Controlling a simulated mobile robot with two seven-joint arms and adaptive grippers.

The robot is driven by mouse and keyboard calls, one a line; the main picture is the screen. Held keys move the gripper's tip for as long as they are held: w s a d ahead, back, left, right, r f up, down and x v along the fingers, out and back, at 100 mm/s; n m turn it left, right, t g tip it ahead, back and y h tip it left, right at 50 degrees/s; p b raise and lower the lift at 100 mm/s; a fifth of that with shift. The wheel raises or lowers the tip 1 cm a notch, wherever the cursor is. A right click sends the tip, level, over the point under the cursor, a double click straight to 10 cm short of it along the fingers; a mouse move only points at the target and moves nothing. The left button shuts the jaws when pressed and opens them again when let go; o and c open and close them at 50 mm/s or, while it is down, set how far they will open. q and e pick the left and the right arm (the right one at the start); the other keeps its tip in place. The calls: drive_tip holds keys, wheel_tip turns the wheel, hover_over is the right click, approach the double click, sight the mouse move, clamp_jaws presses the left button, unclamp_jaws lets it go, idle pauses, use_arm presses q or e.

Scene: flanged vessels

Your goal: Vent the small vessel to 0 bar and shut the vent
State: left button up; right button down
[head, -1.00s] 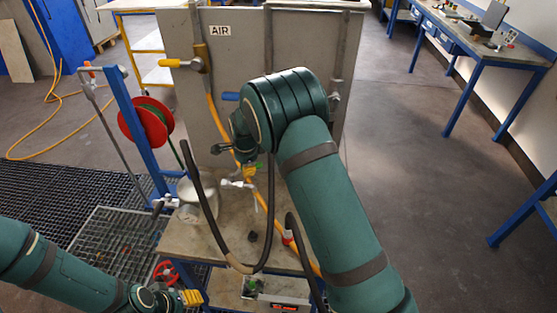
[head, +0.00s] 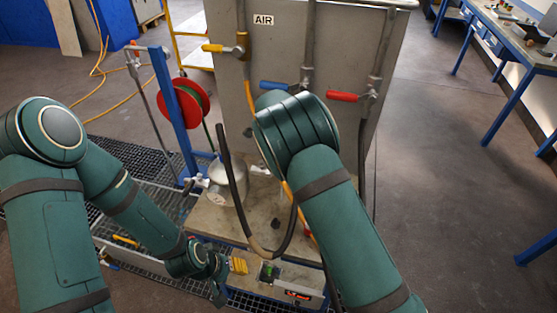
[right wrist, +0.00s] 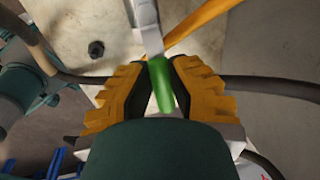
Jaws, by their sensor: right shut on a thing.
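The small vessel (head: 228,182) is a pale metal pot on the bench, left of the middle in the head view, partly behind a dark hose. In the right wrist view my right gripper (right wrist: 158,72) is shut on a green handle (right wrist: 162,88), which sits at the end of a pale metal fitting. In the head view my right arm hides this gripper and the handle. No pressure reading is legible.
A grey panel marked AIR (head: 263,20) stands behind the bench (head: 225,222), with yellow (head: 212,48), blue (head: 272,85) and red (head: 343,96) valve handles. A box with a red display (head: 298,293) is at the front. A red hose reel (head: 184,101) stands left. Floor at right is clear.

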drive_tip(key=shift+s+f, duration=0.25)
drive_tip(key=shift+f, duration=0.1)
drive_tip(key=c, duration=0.9)
unclamp_jaws()
drive_tip(key=shift+o, duration=0.2)
drive_tip(key=shift+w+r, duration=0.15)
drive_tip(key=shift+r, duration=0.5)
wheel_tip(320, 180, up, 11)
drive_tip(key=s, duration=0.2)
drive_tip(key=shift+a, duration=0.4)
drive_tip(key=shift+s+f, duration=0.15)
drive_tip(key=shift+f, duration=0.05)
